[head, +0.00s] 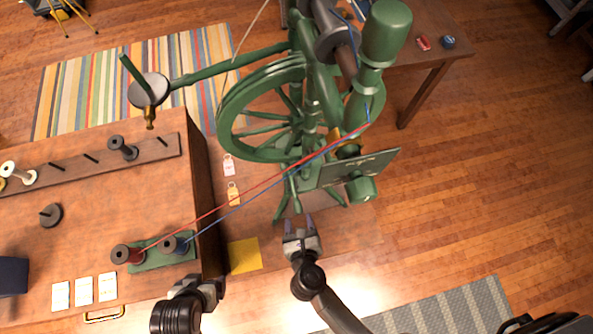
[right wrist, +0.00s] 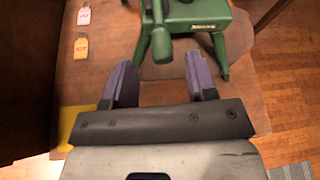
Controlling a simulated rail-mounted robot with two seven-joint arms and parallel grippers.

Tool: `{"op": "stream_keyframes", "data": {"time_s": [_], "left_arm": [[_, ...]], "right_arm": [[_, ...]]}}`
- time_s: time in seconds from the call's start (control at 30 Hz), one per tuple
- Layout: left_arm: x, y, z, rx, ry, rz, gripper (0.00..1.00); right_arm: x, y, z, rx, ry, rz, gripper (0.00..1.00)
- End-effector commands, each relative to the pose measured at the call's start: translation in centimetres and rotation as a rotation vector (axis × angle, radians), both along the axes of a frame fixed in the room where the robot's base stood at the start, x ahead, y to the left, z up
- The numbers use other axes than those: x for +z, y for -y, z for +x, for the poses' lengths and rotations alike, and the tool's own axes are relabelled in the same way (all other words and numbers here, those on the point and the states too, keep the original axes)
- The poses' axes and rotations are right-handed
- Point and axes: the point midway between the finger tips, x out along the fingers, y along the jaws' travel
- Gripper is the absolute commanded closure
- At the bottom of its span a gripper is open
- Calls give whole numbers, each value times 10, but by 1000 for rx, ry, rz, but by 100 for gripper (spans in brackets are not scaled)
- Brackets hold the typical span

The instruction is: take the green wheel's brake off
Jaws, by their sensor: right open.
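The green spinning wheel (head: 262,105) stands upright in the upper middle of the head view. Red and blue threads run across it to spools on the bench. I cannot tell which part is its brake. My right gripper (head: 299,224) is open and empty, just below the wheel's lower frame. In the right wrist view the open right gripper (right wrist: 162,80) points at a green rod with a rounded end (right wrist: 161,48), which shows between the fingertips. A green block with a small label (right wrist: 203,26) is behind it. My left gripper (head: 211,286) is by the bench's front right corner; its jaws are unclear.
The wooden bench (head: 100,210) at left holds a red spool (head: 124,254), a blue spool (head: 174,245) and white cards (head: 84,291). A white tag (head: 228,165), an orange tag (head: 233,193) and a yellow sheet (head: 244,255) lie low beside the bench.

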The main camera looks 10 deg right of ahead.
Motion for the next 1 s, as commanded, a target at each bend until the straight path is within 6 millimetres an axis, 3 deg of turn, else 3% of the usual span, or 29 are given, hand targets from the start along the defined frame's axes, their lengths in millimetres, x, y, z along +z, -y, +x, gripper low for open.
{"op": "stream_keyframes", "data": {"time_s": [0.2, 0.4, 0.93, 1.0], "left_arm": [[-4, 2, 0, 3, 0, -6, 13], [-7, 2, 0, 2, -1, -6, 13], [-9, -2, 0, -6, -2, 8, 13], [-9, -2, 0, -6, -2, 8, 13]], "right_arm": [[-15, 5, 36, 1, 2, -3, 48], [-23, 7, 56, 2, 1, -2, 48], [-27, 9, 67, 1, 1, -3, 48], [-27, 9, 67, 1, 1, -3, 54]]}}
